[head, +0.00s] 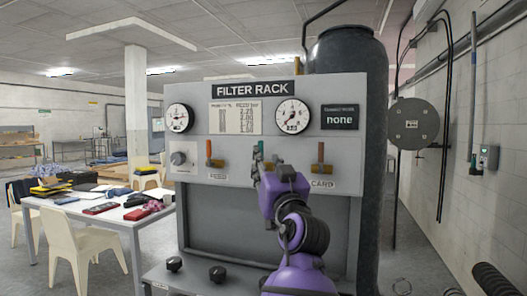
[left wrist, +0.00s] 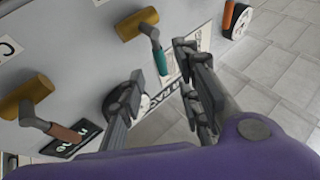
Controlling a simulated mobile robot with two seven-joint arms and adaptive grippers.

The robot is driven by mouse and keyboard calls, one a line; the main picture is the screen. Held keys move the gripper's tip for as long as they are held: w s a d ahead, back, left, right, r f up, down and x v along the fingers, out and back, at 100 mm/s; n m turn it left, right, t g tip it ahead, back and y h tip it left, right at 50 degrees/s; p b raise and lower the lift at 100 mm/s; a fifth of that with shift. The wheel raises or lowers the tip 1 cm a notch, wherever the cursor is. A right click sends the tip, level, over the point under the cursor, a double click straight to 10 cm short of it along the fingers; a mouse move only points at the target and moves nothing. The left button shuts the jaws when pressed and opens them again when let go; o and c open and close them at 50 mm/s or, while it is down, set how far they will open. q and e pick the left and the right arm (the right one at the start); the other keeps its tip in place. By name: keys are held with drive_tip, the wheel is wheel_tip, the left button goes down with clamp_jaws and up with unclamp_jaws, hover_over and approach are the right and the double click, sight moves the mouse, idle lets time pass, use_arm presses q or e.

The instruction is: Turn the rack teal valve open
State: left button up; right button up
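The teal valve handle (head: 259,150) stands roughly upright in the middle of the filter rack (head: 230,235), partly hidden by my gripper in the head view. In the left wrist view the teal handle (left wrist: 157,61) is angled out from its brass valve body (left wrist: 138,23). My left gripper (head: 264,163) is at this valve. In the left wrist view its dark fingers (left wrist: 160,75) are spread, with the teal handle showing between their tips. Whether either finger touches the handle I cannot tell. My right gripper is not in view.
An orange-red handle (head: 209,150) stands left of the teal one, and a brown-orange handle (head: 321,154) stands to the right. Two gauges (head: 179,118) (head: 292,116) and a display reading "none" (head: 340,117) sit above. A cluttered table (head: 135,224) is at left.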

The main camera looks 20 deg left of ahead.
sight(262, 151)
use_arm(q)
drive_tip(key=p+x, duration=0.1)
drive_tip(key=x, duration=0.5)
drive_tip(key=shift+w+a+r, duration=0.2)
drive_tip(key=shift+w+r, duration=0.05)
drive_tip(key=shift+r, duration=0.1)
drive_tip(key=shift+f, duration=0.1)
clamp_jaws()
